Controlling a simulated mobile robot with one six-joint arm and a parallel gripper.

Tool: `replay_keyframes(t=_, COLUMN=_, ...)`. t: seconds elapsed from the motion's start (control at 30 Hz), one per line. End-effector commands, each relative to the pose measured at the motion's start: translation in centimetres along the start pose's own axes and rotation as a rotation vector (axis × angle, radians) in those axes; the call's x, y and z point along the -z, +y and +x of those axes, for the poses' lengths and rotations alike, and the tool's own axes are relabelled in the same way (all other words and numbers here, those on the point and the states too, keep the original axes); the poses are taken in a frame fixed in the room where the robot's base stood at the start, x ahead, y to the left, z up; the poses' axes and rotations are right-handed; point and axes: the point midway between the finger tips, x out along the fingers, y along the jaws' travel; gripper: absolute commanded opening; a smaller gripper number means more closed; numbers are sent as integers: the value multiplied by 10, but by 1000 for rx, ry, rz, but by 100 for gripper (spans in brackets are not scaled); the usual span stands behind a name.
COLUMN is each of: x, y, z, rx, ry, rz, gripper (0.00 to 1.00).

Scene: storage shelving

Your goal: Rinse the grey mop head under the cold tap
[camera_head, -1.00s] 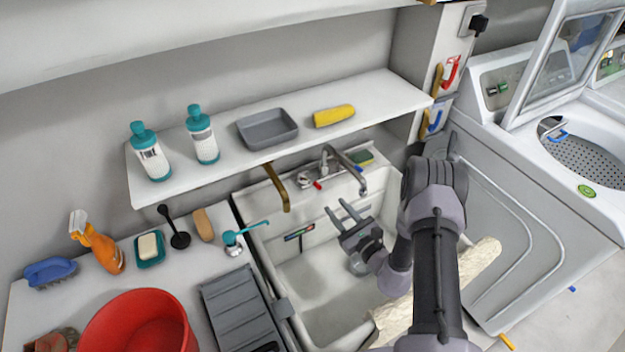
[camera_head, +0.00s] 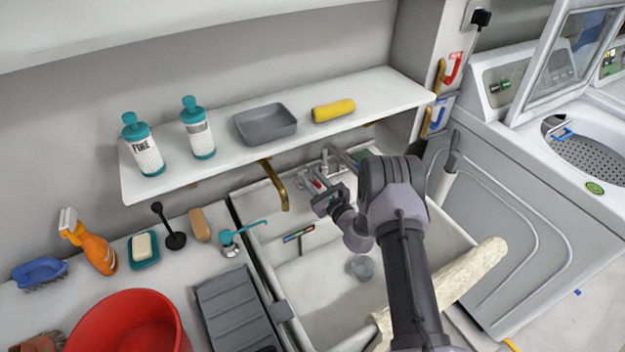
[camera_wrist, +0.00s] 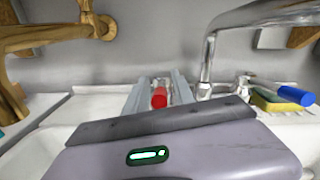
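The chrome tap (camera_wrist: 212,50) stands at the back of the white sink (camera_head: 330,310), its spout arching over the basin. A red-ended handle (camera_wrist: 159,97) is left of the spout and a blue-ended handle (camera_wrist: 296,95) is right of it; the blue one is hidden in the head view. My gripper (camera_wrist: 158,85) is open at the red-ended handle, one finger on each side with gaps showing; I cannot tell any contact. A grey round thing (camera_head: 362,267) lies on the sink floor; I cannot tell whether it is the mop head. I see no clear mop head elsewhere.
A brass spout (camera_head: 276,186) hangs left of the tap. A yellow-green sponge (camera_wrist: 278,104) lies by the blue-ended handle. A shelf (camera_head: 300,135) overhangs the sink's back. A pale rough roll (camera_head: 470,275) lies across the front right rim. A red bucket (camera_head: 125,325) stands left.

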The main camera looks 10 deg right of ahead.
Motion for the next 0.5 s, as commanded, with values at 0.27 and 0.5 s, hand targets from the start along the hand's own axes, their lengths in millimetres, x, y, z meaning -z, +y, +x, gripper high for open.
replay_keyframes(t=0.27, x=0, y=0, z=0, rx=0, ry=0, rz=0, gripper=0)
replay_keyframes(t=0.5, x=0, y=0, z=0, rx=0, ry=1, rz=0, gripper=0)
